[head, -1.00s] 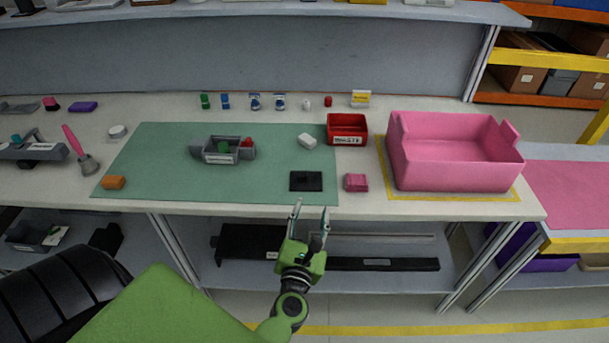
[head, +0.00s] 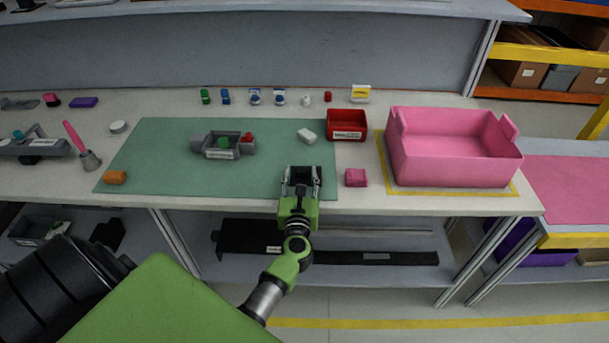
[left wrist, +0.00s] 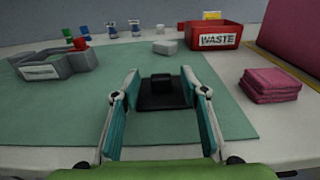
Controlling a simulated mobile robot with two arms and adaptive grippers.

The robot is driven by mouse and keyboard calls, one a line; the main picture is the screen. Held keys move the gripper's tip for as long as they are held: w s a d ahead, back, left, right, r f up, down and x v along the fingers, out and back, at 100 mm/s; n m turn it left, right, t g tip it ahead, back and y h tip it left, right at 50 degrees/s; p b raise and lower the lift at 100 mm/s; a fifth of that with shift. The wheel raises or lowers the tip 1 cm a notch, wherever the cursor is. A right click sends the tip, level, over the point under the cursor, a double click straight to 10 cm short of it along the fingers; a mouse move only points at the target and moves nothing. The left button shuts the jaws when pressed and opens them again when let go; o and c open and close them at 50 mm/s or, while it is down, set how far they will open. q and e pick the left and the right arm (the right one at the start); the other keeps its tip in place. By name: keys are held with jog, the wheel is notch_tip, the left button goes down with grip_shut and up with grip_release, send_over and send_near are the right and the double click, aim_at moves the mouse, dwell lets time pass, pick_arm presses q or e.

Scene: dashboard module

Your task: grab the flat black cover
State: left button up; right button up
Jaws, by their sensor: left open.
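The flat black cover (head: 303,178) lies on the green mat (head: 160,160) near its front right corner. In the left wrist view the cover (left wrist: 165,101) shows a small raised block on its top. My left gripper (head: 302,172) is open, with its fingers low over the mat at the cover's front. In the left wrist view its two fingers (left wrist: 161,85) stand to the left and right of the cover, apart from each other. Whether they touch it cannot be told. My right gripper is not in view.
A grey module housing (head: 222,146) sits on the mat at left. A white block (head: 307,135) lies behind the cover. Pink cloths (head: 355,178) lie close on the right. A red waste bin (head: 347,126) and a large pink bin (head: 455,160) stand further right.

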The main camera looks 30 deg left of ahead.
pick_arm(q)
jog(key=x, duration=0.2)
jog(key=shift+w+a+f, duration=0.15)
jog(key=shift+w, duration=0.2)
grip_shut()
